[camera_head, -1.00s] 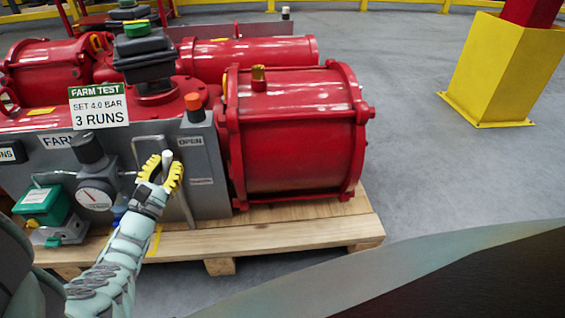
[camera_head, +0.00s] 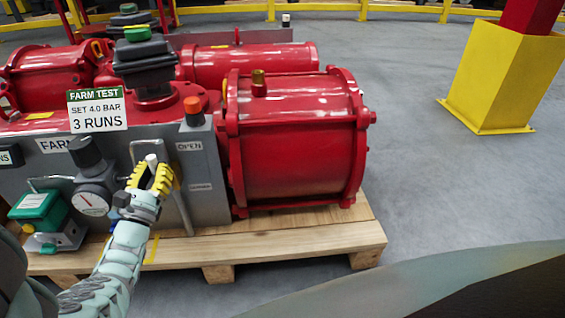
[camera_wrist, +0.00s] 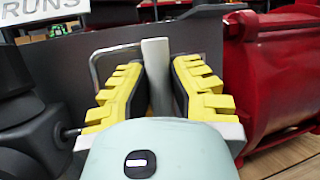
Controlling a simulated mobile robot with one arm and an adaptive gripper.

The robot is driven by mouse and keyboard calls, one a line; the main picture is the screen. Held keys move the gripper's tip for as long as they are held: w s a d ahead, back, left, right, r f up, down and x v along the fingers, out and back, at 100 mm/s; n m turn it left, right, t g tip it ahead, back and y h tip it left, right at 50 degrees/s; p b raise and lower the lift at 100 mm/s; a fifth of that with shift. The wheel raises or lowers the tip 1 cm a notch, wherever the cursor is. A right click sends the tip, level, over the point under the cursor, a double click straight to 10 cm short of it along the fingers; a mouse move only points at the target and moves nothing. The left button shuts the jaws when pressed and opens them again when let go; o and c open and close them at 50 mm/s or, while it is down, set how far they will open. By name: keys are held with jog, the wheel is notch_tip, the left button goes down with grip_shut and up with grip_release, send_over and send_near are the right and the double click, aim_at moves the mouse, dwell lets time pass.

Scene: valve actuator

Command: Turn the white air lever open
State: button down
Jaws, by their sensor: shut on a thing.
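The white air lever (camera_head: 152,160) stands in front of the grey panel, left of the OPEN label (camera_head: 189,146). In the wrist view the lever (camera_wrist: 157,72) rises between the yellow-padded fingers of my gripper (camera_wrist: 156,85). In the head view my gripper (camera_head: 151,179) is around the lever, its fingers shut on it. The lever's top sticks out above the fingers. Its lower part is hidden by my gripper.
A pressure gauge (camera_head: 93,199) with a dark knob sits close left of my gripper. The large red cylinder (camera_head: 295,140) stands to the right. An orange-topped button (camera_head: 193,108) is above.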

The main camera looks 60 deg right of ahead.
jog(key=c, duration=0.8)
grip_release()
jog(key=shift+w, duration=0.2)
jog(key=shift+c, duration=0.2)
jog(key=shift+s+a+f, duration=0.1)
jog(key=v, duration=1.1)
jog(key=shift+s+a, duration=0.2)
jog(key=shift+a, duration=0.1)
